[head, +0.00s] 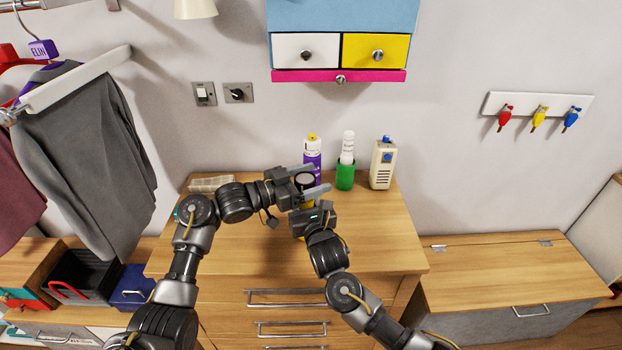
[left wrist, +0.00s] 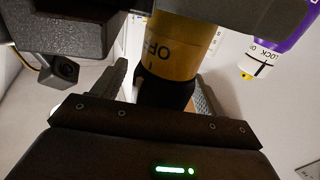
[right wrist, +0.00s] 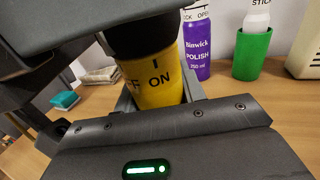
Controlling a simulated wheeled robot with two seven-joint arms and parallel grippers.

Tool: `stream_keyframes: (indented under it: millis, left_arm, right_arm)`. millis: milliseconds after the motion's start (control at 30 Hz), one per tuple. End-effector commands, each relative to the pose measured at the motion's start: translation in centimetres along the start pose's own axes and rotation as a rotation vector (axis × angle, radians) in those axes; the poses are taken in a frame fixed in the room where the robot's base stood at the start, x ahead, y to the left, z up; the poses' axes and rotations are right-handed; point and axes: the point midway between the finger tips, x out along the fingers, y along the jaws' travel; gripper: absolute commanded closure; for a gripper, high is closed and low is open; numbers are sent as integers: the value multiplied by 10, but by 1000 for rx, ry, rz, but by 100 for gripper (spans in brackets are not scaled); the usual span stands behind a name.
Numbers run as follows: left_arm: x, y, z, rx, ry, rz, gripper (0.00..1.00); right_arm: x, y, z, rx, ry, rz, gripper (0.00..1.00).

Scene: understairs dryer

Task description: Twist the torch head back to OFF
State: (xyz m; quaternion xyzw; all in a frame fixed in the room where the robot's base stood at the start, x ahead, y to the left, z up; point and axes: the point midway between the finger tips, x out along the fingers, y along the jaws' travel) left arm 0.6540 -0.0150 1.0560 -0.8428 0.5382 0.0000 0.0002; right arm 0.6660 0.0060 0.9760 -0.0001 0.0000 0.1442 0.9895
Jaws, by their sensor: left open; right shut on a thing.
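In the left wrist view the yellow part with OFF (left wrist: 165,48) appears inverted. My right gripper (head: 309,208) is shut on the yellow body. My left gripper (head: 317,178) is open, its fingers on either side of the black head. Any mark on the head is hidden.
Just behind the torch stand a purple polish bottle (head: 312,156), a green cup (head: 345,176) holding a white stick container (head: 348,146), and a cream box (head: 382,165). A drawer cabinet (head: 343,22) hangs above. The dresser top (head: 385,240) is clear at right.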

Motion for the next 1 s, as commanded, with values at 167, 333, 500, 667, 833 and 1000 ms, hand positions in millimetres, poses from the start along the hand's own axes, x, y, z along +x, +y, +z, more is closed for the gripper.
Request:
stream_keyframes:
  millis: [167, 333, 500, 667, 833, 1000]
  left_arm:
    - [0, 0, 0, 0, 0, 0, 46]
    - [0, 0, 0, 0, 0, 0, 68]
    - [-1, -1, -1, 3, 0, 28, 73]
    - [0, 0, -1, 3, -1, 124, 73]
    - [-1, 2, 0, 0, 0, 161, 73]
    - [-1, 2, 0, -1, 0, 160, 73]
  right_arm:
    - [0, -1, 0, -1, 1, -1, 90]
    - [0, -1, 0, -1, 1, -1, 90]
    - [0, -1, 0, 0, 1, -1, 90]
    - [0, -1, 0, 0, 1, -1, 90]
    - [0, 0, -1, 0, 1, -1, 90]
    - [0, -1, -1, 0, 1, -1, 90]
